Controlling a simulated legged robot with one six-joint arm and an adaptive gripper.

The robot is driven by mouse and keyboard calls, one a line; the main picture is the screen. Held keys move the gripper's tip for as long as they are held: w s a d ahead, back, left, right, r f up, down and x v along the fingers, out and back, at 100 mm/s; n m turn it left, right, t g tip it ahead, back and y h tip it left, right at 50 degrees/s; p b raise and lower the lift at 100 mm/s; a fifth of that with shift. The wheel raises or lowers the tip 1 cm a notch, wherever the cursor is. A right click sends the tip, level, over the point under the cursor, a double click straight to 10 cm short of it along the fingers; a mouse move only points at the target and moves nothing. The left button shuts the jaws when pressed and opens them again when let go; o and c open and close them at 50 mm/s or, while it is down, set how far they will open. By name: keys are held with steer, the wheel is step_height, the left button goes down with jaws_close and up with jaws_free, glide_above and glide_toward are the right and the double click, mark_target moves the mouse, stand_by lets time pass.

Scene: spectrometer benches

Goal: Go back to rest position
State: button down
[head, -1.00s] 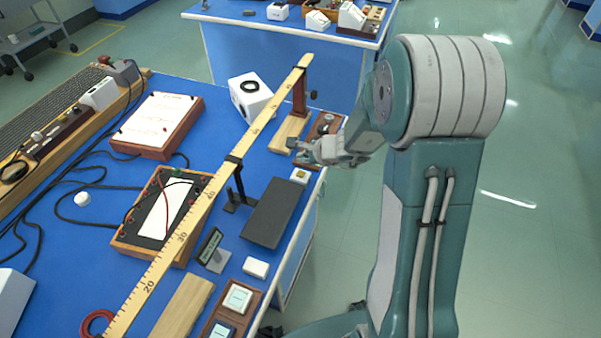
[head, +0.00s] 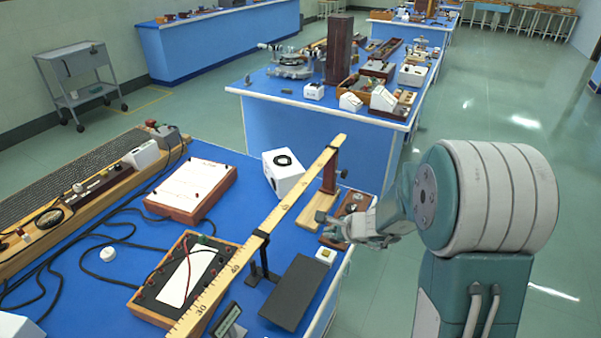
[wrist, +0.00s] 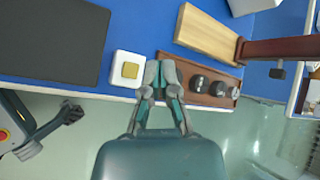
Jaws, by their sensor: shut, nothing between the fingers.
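My gripper (head: 333,226) is at the right edge of the near blue bench (head: 240,262) in the head view, above a brown wooden base with dark knobs. In the wrist view my gripper (wrist: 160,82) has its fingertips together with nothing between them. The knobbed base (wrist: 200,84) lies just right of the fingertips there, and a small white box with a yellow top (wrist: 128,69) lies just left of them. I cannot tell how high the fingers are above the bench.
A wooden metre scale (head: 262,230) on stands runs along the bench. A dark plate (head: 296,292) and a white box with a black ring (head: 284,172) are nearby. A second bench (head: 330,118) stands behind. Open floor (head: 520,110) lies to the right.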

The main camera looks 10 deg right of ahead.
steer(key=s+a+r+n+g, duration=0.2)
steer(key=s+a+r+n, duration=0.4)
steer(key=s+r+n, duration=0.5)
steer(key=s+d+r+n+h, duration=0.2)
steer(key=s+r+n, duration=0.1)
steer(key=s, duration=0.5)
steer(key=s+d+r+n+h, duration=0.3)
steer(key=s+r+n, duration=0.1)
steer(key=s, duration=0.4)
steer(key=shift+s+d+r+n, duration=0.15)
steer(key=shift+d+r+n, duration=0.15)
steer(key=shift+n, duration=0.6)
